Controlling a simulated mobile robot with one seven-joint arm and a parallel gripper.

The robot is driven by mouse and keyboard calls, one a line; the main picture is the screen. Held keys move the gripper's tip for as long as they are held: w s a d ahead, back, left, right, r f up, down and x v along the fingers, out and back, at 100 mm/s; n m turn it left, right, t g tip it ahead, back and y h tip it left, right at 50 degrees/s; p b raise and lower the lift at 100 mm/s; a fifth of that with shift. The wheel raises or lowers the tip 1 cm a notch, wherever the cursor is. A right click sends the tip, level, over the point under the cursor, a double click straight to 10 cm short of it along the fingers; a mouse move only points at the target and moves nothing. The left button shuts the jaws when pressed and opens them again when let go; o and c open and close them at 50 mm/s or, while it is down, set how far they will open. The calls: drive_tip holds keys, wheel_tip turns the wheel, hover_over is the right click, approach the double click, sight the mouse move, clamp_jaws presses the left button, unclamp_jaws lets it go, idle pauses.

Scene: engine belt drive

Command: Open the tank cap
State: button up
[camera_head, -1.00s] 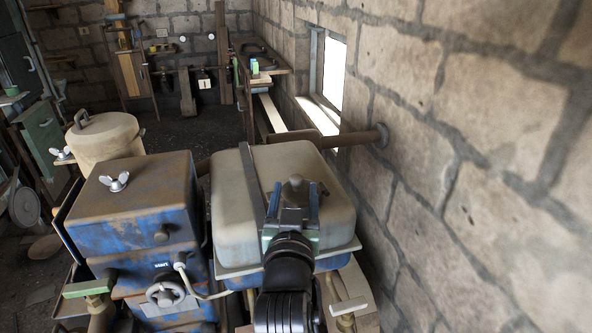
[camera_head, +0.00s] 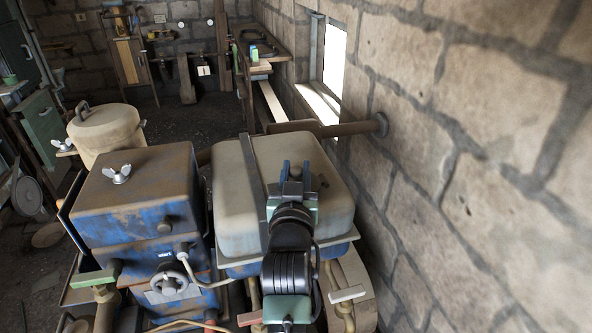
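The beige fuel tank (camera_head: 235,185) sits on the engine in the middle of the view, with a dark strap across it. The small grey tank cap (camera_head: 296,173) is on the tank's top and is mostly hidden by my gripper. My gripper (camera_head: 296,168) reaches it from the front, with one blue finger on each side of the cap's raised middle. The fingers look closed against it. The cap appears seated on the tank; its underside is hidden.
A rusty blue box (camera_head: 135,195) with a wing nut stands left of the tank, and a lidded beige can (camera_head: 105,135) behind it. A pipe (camera_head: 345,129) runs behind the tank to the stone wall (camera_head: 480,150) close on the right.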

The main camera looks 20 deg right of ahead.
clamp_jaws()
idle(1.0)
